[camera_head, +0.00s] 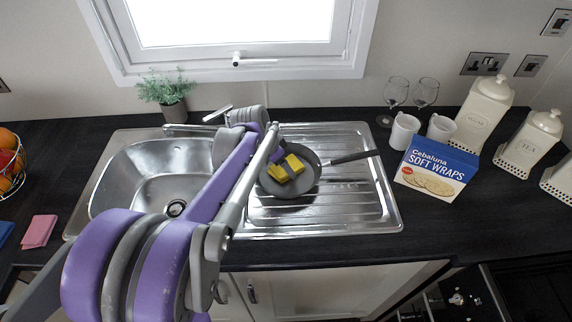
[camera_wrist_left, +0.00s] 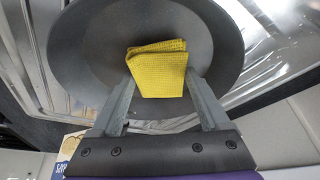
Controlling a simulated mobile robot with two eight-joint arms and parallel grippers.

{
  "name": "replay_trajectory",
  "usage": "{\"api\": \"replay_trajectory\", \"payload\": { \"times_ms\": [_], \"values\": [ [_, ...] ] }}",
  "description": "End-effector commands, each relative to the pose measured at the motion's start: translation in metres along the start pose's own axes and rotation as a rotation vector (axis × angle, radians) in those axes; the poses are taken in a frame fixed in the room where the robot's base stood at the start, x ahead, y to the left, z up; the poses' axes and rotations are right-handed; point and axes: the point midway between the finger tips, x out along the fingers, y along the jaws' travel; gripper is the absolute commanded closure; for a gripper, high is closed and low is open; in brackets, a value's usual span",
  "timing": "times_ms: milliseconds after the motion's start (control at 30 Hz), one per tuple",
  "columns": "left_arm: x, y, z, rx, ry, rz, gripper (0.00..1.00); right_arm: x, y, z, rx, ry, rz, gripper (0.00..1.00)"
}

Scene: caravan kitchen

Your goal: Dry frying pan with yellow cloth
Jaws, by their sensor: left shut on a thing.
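The dark frying pan (camera_head: 300,187) lies on the sink's ribbed drainer, its handle (camera_head: 351,158) pointing right. It also fills the upper part of the left wrist view (camera_wrist_left: 92,50). The folded yellow cloth (camera_head: 286,168) is at the pan's inside surface; in the left wrist view the cloth (camera_wrist_left: 158,68) sits between my fingertips. My left gripper (camera_wrist_left: 160,92) is shut on the cloth, over the pan. In the head view the left gripper (camera_head: 284,163) is partly hidden behind my arm. Whether the cloth presses on the pan cannot be told. My right gripper is not in view.
The steel sink bowl (camera_head: 150,170) is left of the drainer. A Soft Wraps box (camera_head: 436,168), white mugs (camera_head: 404,131), wine glasses (camera_head: 396,92) and canisters (camera_head: 528,144) stand on the right. A pink cloth (camera_head: 39,231) and a fruit basket (camera_head: 10,161) are far left.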

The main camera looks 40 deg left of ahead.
Motion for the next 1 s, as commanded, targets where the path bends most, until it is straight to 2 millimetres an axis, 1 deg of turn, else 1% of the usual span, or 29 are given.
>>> {"api": "replay_trajectory", "payload": {
  "times_ms": [167, 367, 633, 833, 1000],
  "values": [
    [-0.002, -0.004, 0.005, 0.000, 0.000, 0.000, 0.75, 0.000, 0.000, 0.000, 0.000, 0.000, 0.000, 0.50],
    [-0.003, -0.002, 0.009, 0.000, 0.000, 0.000, 0.75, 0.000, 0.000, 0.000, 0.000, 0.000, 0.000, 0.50],
    [-0.006, 0.003, 0.019, 0.000, 0.000, 0.001, 0.75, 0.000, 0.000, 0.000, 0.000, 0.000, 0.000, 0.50],
    [-0.007, 0.006, 0.019, 0.001, -0.001, 0.001, 0.75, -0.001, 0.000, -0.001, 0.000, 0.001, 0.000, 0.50],
    [-0.008, 0.014, 0.020, 0.002, -0.001, 0.001, 0.75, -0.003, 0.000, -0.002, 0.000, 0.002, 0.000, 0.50]
  ]
}}
